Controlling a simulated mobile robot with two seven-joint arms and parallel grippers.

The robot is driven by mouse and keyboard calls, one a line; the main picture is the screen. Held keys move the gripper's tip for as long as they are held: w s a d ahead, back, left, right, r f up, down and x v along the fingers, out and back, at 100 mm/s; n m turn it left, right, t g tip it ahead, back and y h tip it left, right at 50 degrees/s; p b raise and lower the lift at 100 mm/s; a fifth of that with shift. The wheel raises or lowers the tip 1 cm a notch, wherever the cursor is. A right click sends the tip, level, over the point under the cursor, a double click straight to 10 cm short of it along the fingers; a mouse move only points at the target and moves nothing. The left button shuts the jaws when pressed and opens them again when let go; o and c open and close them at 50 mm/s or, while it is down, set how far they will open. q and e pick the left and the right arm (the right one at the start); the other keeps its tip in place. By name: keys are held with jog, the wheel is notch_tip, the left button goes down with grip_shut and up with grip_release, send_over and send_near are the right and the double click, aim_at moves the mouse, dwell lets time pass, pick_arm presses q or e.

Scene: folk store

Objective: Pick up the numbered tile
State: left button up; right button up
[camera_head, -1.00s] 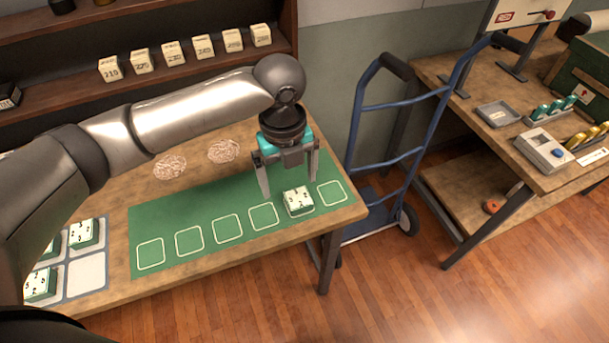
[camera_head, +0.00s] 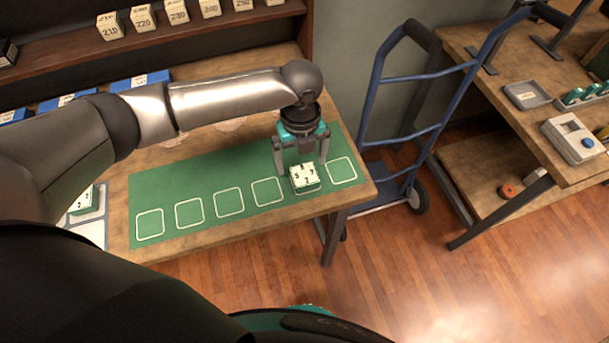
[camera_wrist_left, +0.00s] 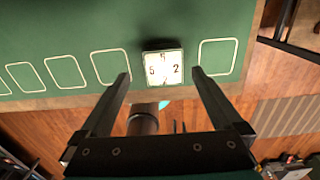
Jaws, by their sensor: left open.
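A numbered tile (camera_head: 305,178), white on top with black digits and a green lower part, sits on the green mat (camera_head: 170,190) on the fifth outlined square from the left. In the left wrist view the tile (camera_wrist_left: 162,68) lies ahead of the fingertips, centred between them. My left gripper (camera_head: 301,172) is open and empty, just behind and above the tile. Its fingers (camera_wrist_left: 160,76) are spread wider than the tile in the wrist view. Another white and green tile (camera_head: 84,200) sits at the left, partly hidden by my arm. My right gripper is not seen.
The other outlined squares on the mat are empty. A shelf (camera_head: 170,50) with several numbered blocks stands behind the table. A blue hand truck (camera_head: 410,130) stands right of the table. A second table (camera_head: 500,75) holds a tray and a grey device.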

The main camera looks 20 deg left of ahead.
aim_at(304, 172)
pick_arm(q)
jog(key=f, duration=0.4)
jog(key=shift+w+d+f+b, duration=0.1)
jog(key=shift+d+f+b, duration=0.15)
jog(key=shift+f+b, duration=0.15)
jog(key=c, duration=1.4)
jog(key=shift+c, duration=0.5)
jog(key=shift+r, duration=0.15)
